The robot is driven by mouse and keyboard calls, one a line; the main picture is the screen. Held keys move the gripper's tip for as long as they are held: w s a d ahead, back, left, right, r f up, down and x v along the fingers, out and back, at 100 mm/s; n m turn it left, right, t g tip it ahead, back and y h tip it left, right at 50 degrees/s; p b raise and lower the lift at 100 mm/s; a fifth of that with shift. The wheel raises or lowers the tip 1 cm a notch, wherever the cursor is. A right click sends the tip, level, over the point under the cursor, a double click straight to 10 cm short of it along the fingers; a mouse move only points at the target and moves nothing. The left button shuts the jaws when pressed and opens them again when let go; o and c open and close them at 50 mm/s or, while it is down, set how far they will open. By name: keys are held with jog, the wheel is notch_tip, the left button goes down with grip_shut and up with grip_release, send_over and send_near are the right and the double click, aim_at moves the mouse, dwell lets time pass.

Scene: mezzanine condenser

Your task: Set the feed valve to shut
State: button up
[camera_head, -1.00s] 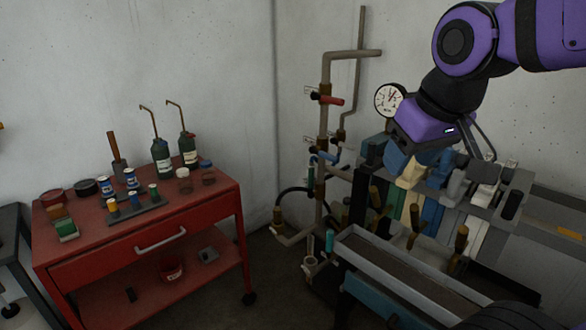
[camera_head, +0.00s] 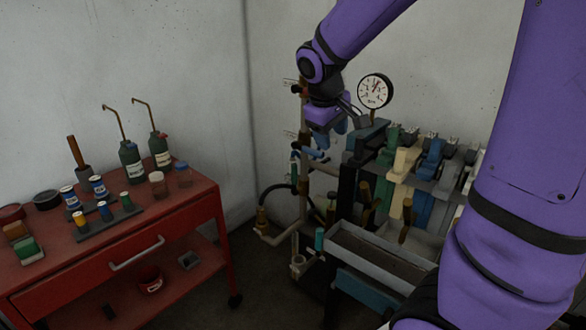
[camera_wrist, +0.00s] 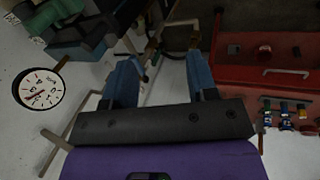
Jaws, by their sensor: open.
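Pipework with several coloured valve handles stands in the wall corner. I cannot read which one is the feed valve. A blue valve handle (camera_head: 312,153) lies roughly level on the upright pipe, just below my gripper. The upper valve (camera_head: 298,90), with a red handle earlier, is mostly hidden behind my arm. A teal handle (camera_head: 319,239) stands upright low down. My gripper (camera_head: 329,138) is open and empty in front of the pipe. In the wrist view, its two blue fingers (camera_wrist: 162,66) are wide apart, with pipework beyond them. I cannot tell whether they touch anything.
A round gauge (camera_head: 375,91) stands right of my gripper. A bench with coloured levers (camera_head: 405,160) and a metal trough (camera_head: 380,252) is at the right. A red cart (camera_head: 165,232) with bottles and cans stands at the left. Floor between them is clear.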

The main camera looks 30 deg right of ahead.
jog(key=w+d+f+n+g+h, duration=0.2)
jog(key=w+d+f+n+h, duration=0.3)
jog(key=w+f, duration=0.65)
jog(key=n+t+h, duration=0.5)
jog(key=n+h, duration=0.2)
jog(key=n, duration=0.3)
send_near(294, 177)
jog(key=s+d+r, duration=0.6)
jog(key=r, duration=0.1)
jog(key=w+a+f+n+t, duration=0.3)
jog(key=w+f+n+t, duration=0.1)
jog(key=w+f+n, duration=0.15)
jog(key=x, duration=1)
jog(key=shift+w+n, duration=0.3)
jog(key=shift+n, duration=0.15)
grip_shut()
